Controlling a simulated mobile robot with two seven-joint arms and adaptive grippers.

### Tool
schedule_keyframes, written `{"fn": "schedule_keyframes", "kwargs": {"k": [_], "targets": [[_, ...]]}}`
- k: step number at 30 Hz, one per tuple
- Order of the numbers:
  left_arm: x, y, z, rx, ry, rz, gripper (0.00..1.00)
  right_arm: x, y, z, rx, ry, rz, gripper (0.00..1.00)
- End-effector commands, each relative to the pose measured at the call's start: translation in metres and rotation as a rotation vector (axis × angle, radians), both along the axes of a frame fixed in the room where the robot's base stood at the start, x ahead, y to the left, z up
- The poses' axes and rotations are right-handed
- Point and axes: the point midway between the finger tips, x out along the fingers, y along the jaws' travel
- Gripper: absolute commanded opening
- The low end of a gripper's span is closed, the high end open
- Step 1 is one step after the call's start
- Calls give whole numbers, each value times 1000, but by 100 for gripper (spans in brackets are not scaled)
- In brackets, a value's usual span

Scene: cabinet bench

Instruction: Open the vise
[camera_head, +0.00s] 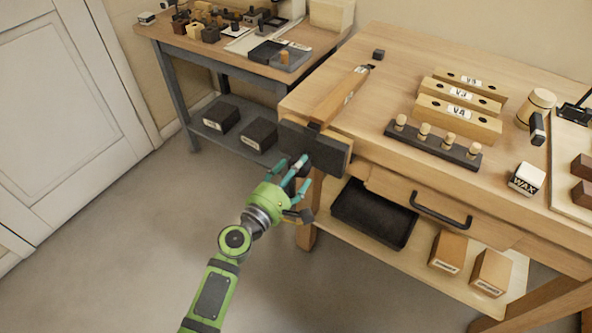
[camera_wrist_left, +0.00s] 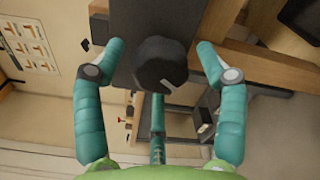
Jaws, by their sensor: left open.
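The vise (camera_head: 333,157) is a dark block-like jaw on the left front corner of the wooden workbench. A round dark knob (camera_wrist_left: 160,64) on its outer face shows in the left wrist view, with the dark jaw (camera_wrist_left: 140,17) behind it. My left gripper (camera_head: 297,170), green with teal fingers, is in front of the jaw. It is open. In the wrist view its fingertips (camera_wrist_left: 160,47) lie to either side of the knob, with visible gaps, and a third finger lies below it. In the head view the fingers mostly hide the knob. My right gripper is in neither view.
The workbench (camera_head: 390,60) carries labelled wooden blocks (camera_head: 457,117), a dark peg rack (camera_head: 432,145), a mallet (camera_head: 537,110) and a WAX box (camera_head: 526,178). A drawer handle (camera_head: 441,210) and black tray (camera_head: 374,213) are right of my gripper. Open floor lies left.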

Motion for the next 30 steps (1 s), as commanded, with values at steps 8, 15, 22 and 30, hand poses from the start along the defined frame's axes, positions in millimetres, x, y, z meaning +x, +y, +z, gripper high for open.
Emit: {"fn": "schedule_keyframes", "kwargs": {"k": [8,15,22,30], "targets": [[0,0,0,0,0,0,33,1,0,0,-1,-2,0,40],[0,0,0,-9,6,0,23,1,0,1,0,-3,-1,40],[-1,0,2,-196,143,1,23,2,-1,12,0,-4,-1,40],[-1,1,0,-286,207,0,23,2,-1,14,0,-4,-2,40]]}}
